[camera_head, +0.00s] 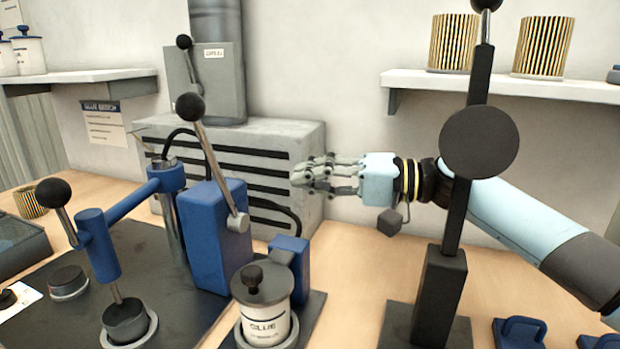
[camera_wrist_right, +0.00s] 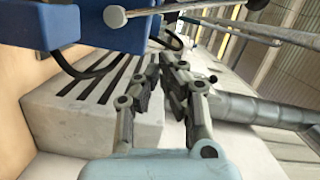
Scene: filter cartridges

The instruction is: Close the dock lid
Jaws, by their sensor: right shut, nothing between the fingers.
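My right gripper (camera_head: 300,176) is in the middle of the head view, pointing left, in the air in front of the grey slotted box. It is shut and empty. In the right wrist view its fingers (camera_wrist_right: 167,62) are close together, with the blue block (camera_wrist_right: 75,18) above and left of them. I cannot make out for certain which part is the dock lid. The blue block (camera_head: 213,240) has a metal lever (camera_head: 212,155) with a black ball knob, left of the gripper and apart from it. My left gripper is not in view.
A glue pot (camera_head: 265,322) with a knobbed grey lid stands below the gripper. A black post with a round disc (camera_head: 480,142) rises in front of my right arm. The grey slotted box (camera_head: 300,140) is behind. A wall shelf (camera_head: 500,88) holds pleated filters (camera_head: 543,46).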

